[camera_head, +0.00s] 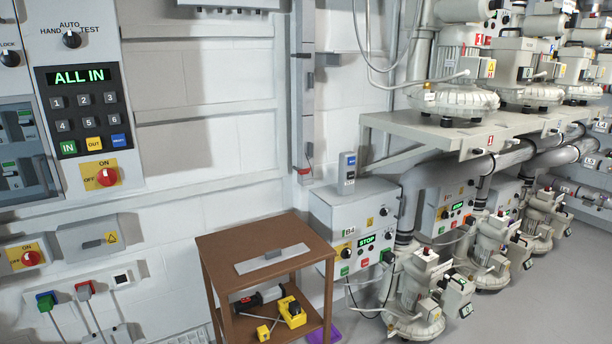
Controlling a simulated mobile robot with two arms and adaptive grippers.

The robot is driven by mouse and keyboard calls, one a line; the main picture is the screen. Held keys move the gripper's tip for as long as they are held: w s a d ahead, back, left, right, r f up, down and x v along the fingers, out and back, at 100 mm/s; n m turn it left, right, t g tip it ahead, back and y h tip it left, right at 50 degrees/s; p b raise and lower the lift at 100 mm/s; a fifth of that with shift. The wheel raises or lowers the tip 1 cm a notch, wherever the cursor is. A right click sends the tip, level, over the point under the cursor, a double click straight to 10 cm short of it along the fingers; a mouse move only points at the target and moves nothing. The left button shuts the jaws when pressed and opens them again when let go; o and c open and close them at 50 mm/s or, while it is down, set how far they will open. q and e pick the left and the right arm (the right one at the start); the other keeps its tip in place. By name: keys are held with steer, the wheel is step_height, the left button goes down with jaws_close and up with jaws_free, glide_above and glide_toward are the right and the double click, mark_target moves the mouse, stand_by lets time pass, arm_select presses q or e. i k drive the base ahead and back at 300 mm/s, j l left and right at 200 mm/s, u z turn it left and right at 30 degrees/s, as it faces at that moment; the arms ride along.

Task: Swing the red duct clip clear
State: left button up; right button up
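A small red piece (304,170), which looks like the red duct clip, sits low on the grey vertical duct (303,100) on the white wall. It is too small to tell whether it is closed across the duct or swung aside. Neither of my grippers shows in the head view, so nothing is seen touching the clip.
A brown side table (225,247) stands below the duct, with a grey plate on top and yellow items on its shelf. A grey control box (355,215) and blowers (415,290) stand right of it. A keypad panel (88,95) is at left.

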mark_target(305, 171)
steer(key=i+l+u, duration=0.1)
steer(key=i+l, duration=0.4)
steer(key=i+l+u, duration=0.1)
steer(key=i+l, duration=0.4)
steer(key=l, duration=0.15)
steer(key=i+l+u, duration=0.15)
steer(key=i+l, duration=0.3)
steer(key=l, duration=0.2)
